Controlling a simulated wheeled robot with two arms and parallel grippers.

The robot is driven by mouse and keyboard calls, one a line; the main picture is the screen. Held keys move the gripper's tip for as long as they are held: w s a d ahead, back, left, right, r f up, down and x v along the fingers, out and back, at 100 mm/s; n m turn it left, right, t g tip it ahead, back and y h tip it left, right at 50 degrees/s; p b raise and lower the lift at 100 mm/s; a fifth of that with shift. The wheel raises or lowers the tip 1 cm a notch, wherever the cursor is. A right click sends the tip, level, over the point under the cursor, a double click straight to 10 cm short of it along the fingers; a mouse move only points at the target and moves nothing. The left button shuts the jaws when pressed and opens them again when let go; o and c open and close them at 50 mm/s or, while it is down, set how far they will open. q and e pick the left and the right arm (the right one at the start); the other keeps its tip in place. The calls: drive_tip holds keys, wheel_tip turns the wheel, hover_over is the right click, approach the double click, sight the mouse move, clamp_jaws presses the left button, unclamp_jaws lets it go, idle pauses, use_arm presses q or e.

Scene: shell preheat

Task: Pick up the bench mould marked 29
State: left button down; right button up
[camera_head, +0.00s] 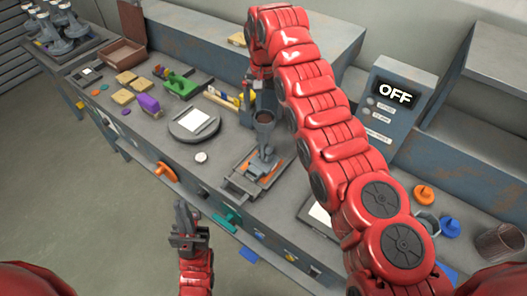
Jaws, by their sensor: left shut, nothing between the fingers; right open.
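No mark 29 is readable in this view, so I cannot tell which thing is the bench mould marked 29. A grey metal fixture (263,156) with a round cup-like top stands on a shallow tray (243,186) in the middle of the bench. Several similar grey pieces (62,30) stand at the far left end. My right arm arches over the bench, and its open gripper (257,98) points down just behind the cup-like top; contact is unclear. My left gripper (186,222) is shut and empty, in front of the bench edge.
A grey box with an OFF display (394,100) stands at the back right. A round plate with a white top (195,123), tan blocks (123,97), a purple block (148,104) and a green item (182,86) lie on the left half. An orange knob (424,194) is at right.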

sight(264, 121)
drive_tip(key=f, duration=0.1)
drive_tip(key=f+p, duration=0.1)
drive_tip(key=f, duration=0.1)
drive_tip(key=shift+s+f, duration=0.2)
drive_tip(key=shift+f, duration=0.05)
drive_tip(key=shift+w+f+p, duration=0.1)
drive_tip(key=shift+f+p, duration=0.2)
drive_tip(key=shift+f, duration=0.3)
drive_tip(key=shift+d+f+p, duration=0.1)
drive_tip(key=shift+f+p, duration=0.55)
drive_tip(key=shift+p, duration=0.15)
drive_tip(key=shift+w+f, duration=0.2)
drive_tip(key=shift+f, duration=0.15)
drive_tip(key=shift+w+f+p, duration=0.1)
drive_tip(key=shift+f+p, duration=0.45)
drive_tip(key=shift+f, duration=1.05)
clamp_jaws()
